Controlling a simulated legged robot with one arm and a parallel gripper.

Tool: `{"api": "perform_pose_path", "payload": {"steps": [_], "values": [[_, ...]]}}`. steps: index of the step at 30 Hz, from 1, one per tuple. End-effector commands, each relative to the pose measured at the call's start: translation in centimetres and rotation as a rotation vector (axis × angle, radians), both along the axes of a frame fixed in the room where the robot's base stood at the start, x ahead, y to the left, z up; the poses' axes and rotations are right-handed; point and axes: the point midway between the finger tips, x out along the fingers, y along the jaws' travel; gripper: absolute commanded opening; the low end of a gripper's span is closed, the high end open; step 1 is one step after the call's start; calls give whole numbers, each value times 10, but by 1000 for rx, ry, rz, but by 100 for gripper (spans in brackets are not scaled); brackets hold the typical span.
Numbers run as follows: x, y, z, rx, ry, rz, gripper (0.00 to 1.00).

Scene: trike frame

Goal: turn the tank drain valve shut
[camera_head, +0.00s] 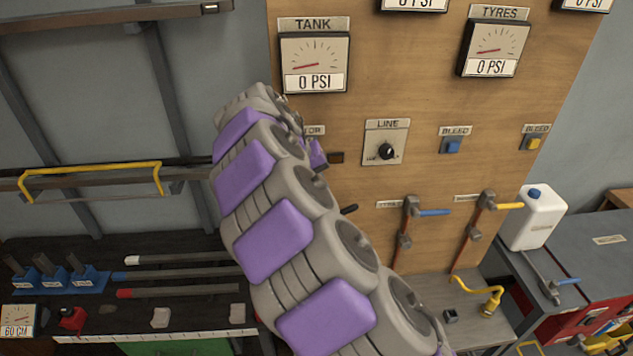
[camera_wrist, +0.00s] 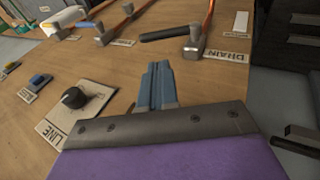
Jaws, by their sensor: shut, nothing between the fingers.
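The drain valve (camera_wrist: 194,45) is on the wooden panel at the top of the wrist view, beside a DRAIN label (camera_wrist: 226,57). Its black lever (camera_wrist: 167,35) points left, across the copper pipe. My gripper (camera_wrist: 158,68) has its blue-grey fingers closed together and empty. The fingertips appear just short of the lever in the picture; the depth gap is hard to judge. In the head view my purple and grey arm hides the valve body. Only the black lever's tip (camera_head: 349,209) shows, right of the arm. My fingers cannot be made out there.
The LINE knob (camera_head: 386,151) and BLEED buttons are on the panel to the right. A blue-lever valve (camera_head: 433,212) and a yellow-lever valve (camera_head: 508,206) stand right of the drain lever. The TANK gauge (camera_head: 315,63) above reads 0 PSI. A white jug (camera_head: 533,220) stands at right.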

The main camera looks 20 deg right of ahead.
Motion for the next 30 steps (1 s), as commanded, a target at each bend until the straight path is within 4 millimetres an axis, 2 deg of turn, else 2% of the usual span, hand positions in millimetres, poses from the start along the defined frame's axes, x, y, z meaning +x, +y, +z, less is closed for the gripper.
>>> {"api": "perform_pose_path", "payload": {"steps": [9,15,21,30], "values": [[2,-35,-55,1,7,-3,0],[3,-49,-81,-2,7,-2,0],[5,-55,-94,-1,3,1,0],[6,-56,-95,-1,3,2,0]]}}
